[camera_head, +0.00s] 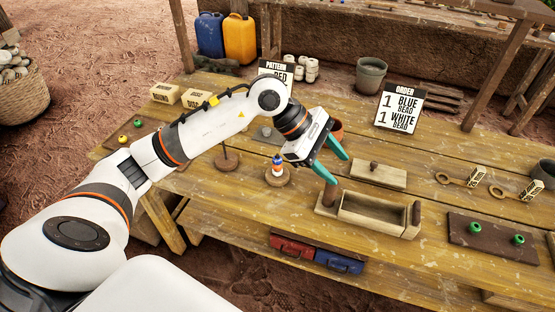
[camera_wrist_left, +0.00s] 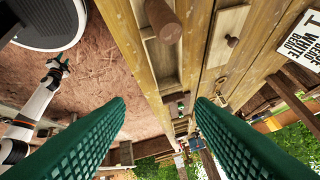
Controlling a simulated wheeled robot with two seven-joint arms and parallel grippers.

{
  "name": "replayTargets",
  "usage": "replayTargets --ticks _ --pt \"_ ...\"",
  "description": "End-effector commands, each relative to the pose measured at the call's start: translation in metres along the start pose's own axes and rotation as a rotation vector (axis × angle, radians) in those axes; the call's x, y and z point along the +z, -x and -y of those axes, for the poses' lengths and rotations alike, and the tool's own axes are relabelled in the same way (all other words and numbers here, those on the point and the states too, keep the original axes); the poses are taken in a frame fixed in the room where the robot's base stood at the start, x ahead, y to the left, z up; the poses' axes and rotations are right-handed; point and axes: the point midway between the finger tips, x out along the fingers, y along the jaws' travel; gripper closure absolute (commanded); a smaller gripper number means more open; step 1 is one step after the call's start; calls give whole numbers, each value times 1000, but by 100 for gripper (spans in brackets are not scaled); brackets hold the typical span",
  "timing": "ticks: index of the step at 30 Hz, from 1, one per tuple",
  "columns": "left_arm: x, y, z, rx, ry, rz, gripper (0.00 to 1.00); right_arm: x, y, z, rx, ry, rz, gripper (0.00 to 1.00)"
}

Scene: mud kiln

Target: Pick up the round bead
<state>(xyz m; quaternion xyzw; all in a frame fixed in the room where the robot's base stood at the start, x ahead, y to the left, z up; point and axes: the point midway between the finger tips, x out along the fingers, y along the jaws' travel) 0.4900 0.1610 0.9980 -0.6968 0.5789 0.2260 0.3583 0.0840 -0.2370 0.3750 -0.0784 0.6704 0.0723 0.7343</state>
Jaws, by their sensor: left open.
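My left gripper (camera_head: 341,170) is open and empty above the table, near the left end of an open wooden box. Its green fingers stand wide apart in the left wrist view (camera_wrist_left: 165,100). Small round beads lie in two places: two green beads (camera_head: 476,227) on a dark board at the right, and a yellow bead (camera_head: 123,139) and a darker bead (camera_head: 137,123) on a board at the far left. Blue, white and orange pieces are stacked on a peg stand (camera_head: 277,178) left of the gripper. My right gripper (camera_wrist_left: 57,66) shows small in the left wrist view; its opening is unclear.
The open wooden box (camera_head: 372,226) stands below the gripper, with a knobbed lid (camera_head: 378,176) behind it. An order sign (camera_head: 402,108) reads one blue bead, one white bead. An empty peg stand (camera_head: 228,161), grey bucket (camera_head: 370,76) and two tagged wooden tools (camera_head: 455,180) also stand around.

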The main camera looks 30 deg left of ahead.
Motion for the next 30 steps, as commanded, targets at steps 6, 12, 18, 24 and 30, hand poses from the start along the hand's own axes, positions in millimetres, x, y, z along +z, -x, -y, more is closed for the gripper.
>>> replayTargets --ticks 6,12,18,24,30 --pt "91 78 26 32 -94 531 50 0 0 0 0 1 1 64" --pt "119 107 29 60 -85 695 50 1 1 -1 1 2 1 64" --pt "141 82 27 66 -82 700 50 1 7 -1 1 3 1 64" --pt "157 63 27 62 -84 699 50 2 11 -1 2 3 1 64" --pt "166 50 26 64 -82 696 50 2 17 -2 3 3 1 64"
